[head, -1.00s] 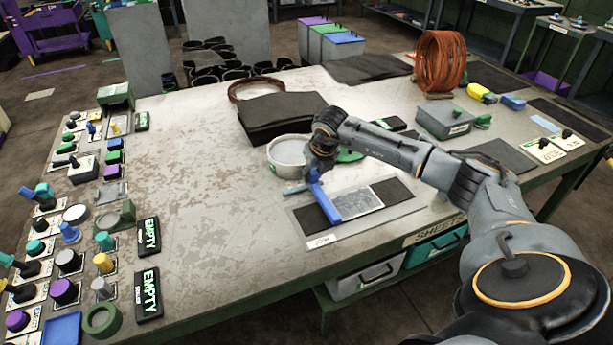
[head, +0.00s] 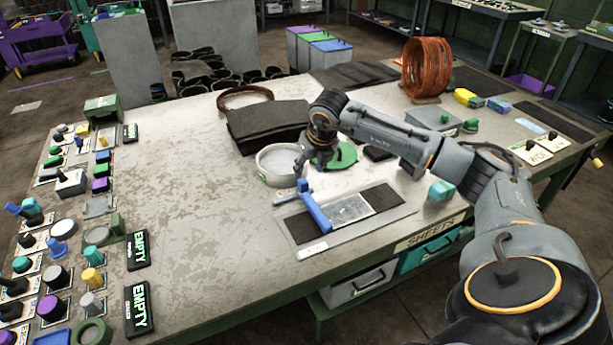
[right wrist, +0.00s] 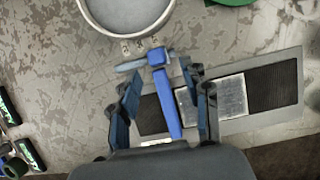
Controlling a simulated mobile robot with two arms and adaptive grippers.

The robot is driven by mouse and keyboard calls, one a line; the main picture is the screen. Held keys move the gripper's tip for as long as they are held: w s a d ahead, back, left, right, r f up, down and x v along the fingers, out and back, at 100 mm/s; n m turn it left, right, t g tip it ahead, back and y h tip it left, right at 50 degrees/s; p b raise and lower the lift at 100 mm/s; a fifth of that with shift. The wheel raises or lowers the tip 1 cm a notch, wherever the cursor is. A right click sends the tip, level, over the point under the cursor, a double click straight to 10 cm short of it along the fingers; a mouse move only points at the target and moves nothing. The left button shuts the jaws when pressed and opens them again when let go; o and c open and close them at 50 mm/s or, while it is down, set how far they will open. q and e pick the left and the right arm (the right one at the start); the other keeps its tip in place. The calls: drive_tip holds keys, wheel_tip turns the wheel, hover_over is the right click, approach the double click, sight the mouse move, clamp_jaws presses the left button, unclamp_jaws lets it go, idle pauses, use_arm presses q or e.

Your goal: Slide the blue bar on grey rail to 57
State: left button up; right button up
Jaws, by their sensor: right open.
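The blue bar (head: 317,214) lies across the left part of the flat grey rail plate (head: 400,212), which has dark strips and a pale metal middle. It also shows in the right wrist view (right wrist: 168,102), with a grey-blue crosspiece at its far end. My right gripper (head: 301,172) is above the bar's far end. In the right wrist view my right gripper (right wrist: 162,78) is open, with one finger on each side of the bar; a gap shows on both sides. No scale number is readable. My left gripper is not in view.
A round pale container (head: 276,165) stands just behind the rail, with a green piece (head: 343,156) beside it. A dark stack (head: 262,127) and a copper coil (head: 426,68) stand farther back. Knobs and EMPTY signs (head: 137,250) line the left. The table's middle left is clear.

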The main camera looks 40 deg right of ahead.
drive_tip(key=shift+v, duration=2.25)
